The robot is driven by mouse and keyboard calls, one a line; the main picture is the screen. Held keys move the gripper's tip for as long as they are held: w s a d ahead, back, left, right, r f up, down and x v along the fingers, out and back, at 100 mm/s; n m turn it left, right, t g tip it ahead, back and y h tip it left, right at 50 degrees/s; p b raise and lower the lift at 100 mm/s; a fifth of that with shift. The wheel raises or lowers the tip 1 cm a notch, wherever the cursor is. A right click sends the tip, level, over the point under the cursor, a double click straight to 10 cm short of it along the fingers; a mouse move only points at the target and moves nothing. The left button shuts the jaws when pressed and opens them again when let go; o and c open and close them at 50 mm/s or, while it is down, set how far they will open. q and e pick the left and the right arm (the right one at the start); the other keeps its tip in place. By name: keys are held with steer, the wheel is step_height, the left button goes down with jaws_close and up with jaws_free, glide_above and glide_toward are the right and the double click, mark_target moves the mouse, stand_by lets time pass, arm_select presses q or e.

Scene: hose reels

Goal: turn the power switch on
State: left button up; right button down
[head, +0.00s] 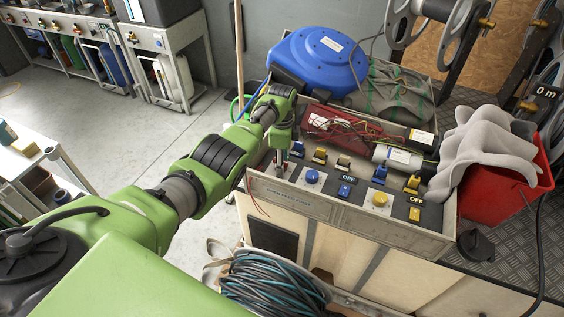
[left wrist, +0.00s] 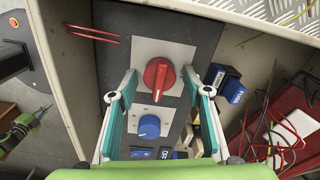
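A red rotary knob (left wrist: 158,75) sits on a pale square plate on the dark panel in the left wrist view; no label naming it is readable. My left gripper (left wrist: 159,73) is open, its teal-padded fingers on either side of the red knob with gaps showing. In the head view my left gripper (head: 279,160) is over the left end of the control panel (head: 290,206), and its wrist hides the red knob. A green and black part at the left edge of the left wrist view (left wrist: 22,130) looks like my right arm's end; its fingers are too small to read.
A blue knob (left wrist: 149,127) lies close by the red one; it also shows in the head view (head: 312,176). Further right are a yellow knob (head: 380,199), several blue and yellow switches and OFF labels. A blue reel (head: 318,62) and red bin (head: 515,185) stand behind and right.

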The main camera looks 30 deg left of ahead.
arm_select(q)
step_height(320, 180, up, 12)
stand_by(0.6)
stand_by(0.5)
